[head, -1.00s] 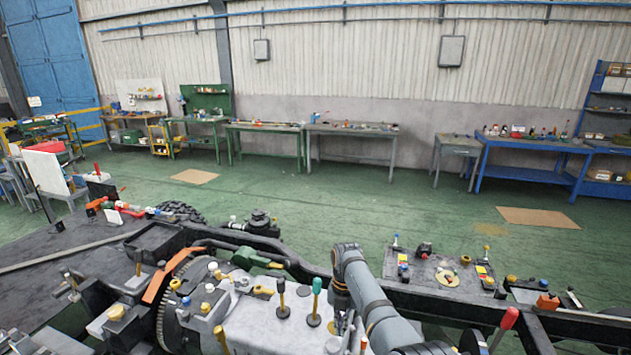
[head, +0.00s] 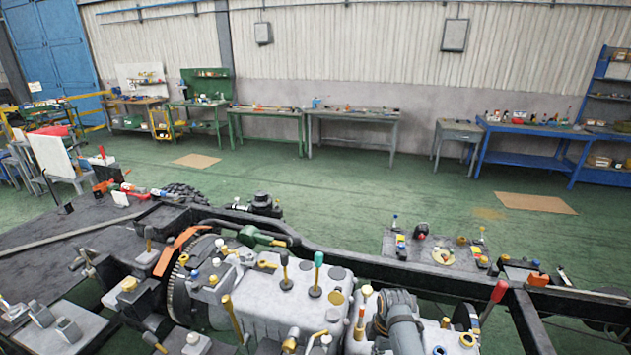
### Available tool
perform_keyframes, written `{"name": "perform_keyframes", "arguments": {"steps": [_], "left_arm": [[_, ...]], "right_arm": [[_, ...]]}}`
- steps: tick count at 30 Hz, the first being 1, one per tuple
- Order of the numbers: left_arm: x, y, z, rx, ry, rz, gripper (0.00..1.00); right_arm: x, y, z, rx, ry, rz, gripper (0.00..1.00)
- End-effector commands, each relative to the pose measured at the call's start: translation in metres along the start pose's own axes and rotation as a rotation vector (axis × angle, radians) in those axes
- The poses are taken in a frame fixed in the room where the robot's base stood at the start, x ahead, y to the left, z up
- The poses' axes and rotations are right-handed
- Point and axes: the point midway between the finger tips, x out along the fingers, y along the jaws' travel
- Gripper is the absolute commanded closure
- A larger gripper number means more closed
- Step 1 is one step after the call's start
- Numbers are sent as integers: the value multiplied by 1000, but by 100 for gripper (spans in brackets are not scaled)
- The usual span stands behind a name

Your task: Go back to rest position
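A grey arm link of mine shows at the bottom, right of centre, in the head view. It is low, in front of the chassis frame (head: 350,258). I cannot make out any gripper fingers at its end. My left arm and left gripper are not in view. The grey gearbox block (head: 262,300) on the frame carries several upright handles, among them a green-topped one (head: 318,262) and a dark one (head: 285,268). No object is visibly held.
A plate with small coloured parts (head: 400,262) lies along the frame's far side. A red-handled lever (head: 497,293) stands at the right. Open green floor (head: 340,185) lies beyond the frame, with workbenches (head: 352,118) along the wall.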

Motion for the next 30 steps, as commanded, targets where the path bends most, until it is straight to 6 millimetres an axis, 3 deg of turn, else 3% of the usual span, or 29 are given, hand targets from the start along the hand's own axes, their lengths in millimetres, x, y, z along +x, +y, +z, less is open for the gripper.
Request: {"name": "perform_keyframes", "arguments": {"steps": [2,6,12,25,30], "left_arm": [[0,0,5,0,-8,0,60],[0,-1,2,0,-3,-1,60],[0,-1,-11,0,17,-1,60],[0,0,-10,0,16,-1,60],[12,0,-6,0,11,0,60]], "right_arm": [[7,-39,23,258,-25,40,100],[-6,-99,49,693,-39,134,100],[-35,-154,61,1061,-13,228,100],[-100,-226,56,1519,96,332,100],[-50,-218,63,1529,85,319,100]]}}
